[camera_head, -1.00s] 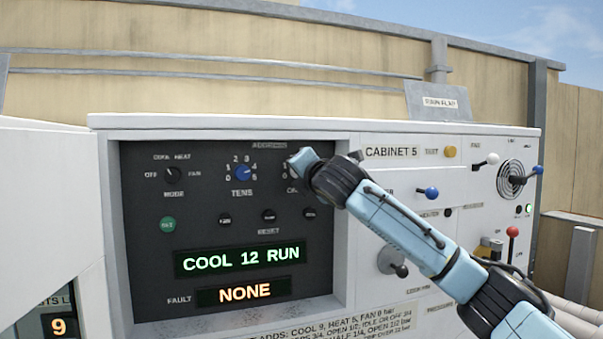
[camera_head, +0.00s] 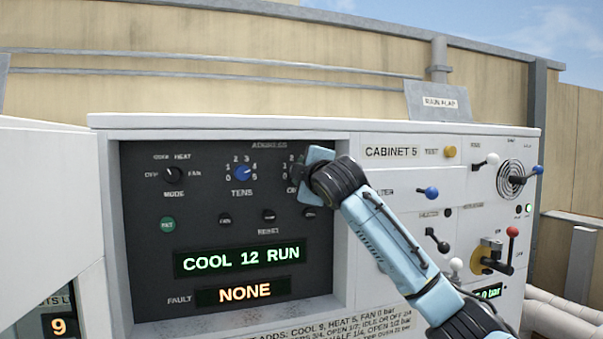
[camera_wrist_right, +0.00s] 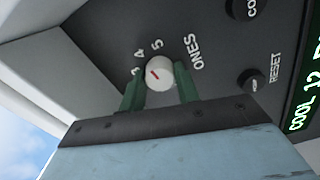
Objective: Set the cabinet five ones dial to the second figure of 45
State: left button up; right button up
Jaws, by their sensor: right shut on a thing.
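The cabinet five ones dial (camera_wrist_right: 160,73) is a white round knob with a red mark, in the right wrist view. The word ONES is beside it, and the figures 4 and 5 are readable. The red mark lies left of the knob's middle, towards the figures; I cannot tell exactly which one it meets. My right gripper (camera_wrist_right: 158,87) is shut on this knob, one green finger on each side. In the head view my right gripper (camera_head: 299,174) hides the ones dial. My left gripper is not in view.
The blue tens dial (camera_head: 243,173) points near 4. The mode dial (camera_head: 173,174) and several small buttons sit on the same dark panel. The display (camera_head: 240,260) reads COOL 12 RUN and the fault display (camera_head: 243,291) reads NONE. Levers stand on the right panel. The panel recess has a raised white frame.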

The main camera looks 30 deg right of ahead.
jog(key=m, duration=0.6)
jog(key=shift+f, duration=0.1)
dwell(0.6)
jog(key=o, duration=1)
jog(key=b+v, duration=0.4)
jog(key=v, duration=0.9)
jog(key=shift+s+b, duration=0.2)
jog(key=shift+b, duration=0.1)
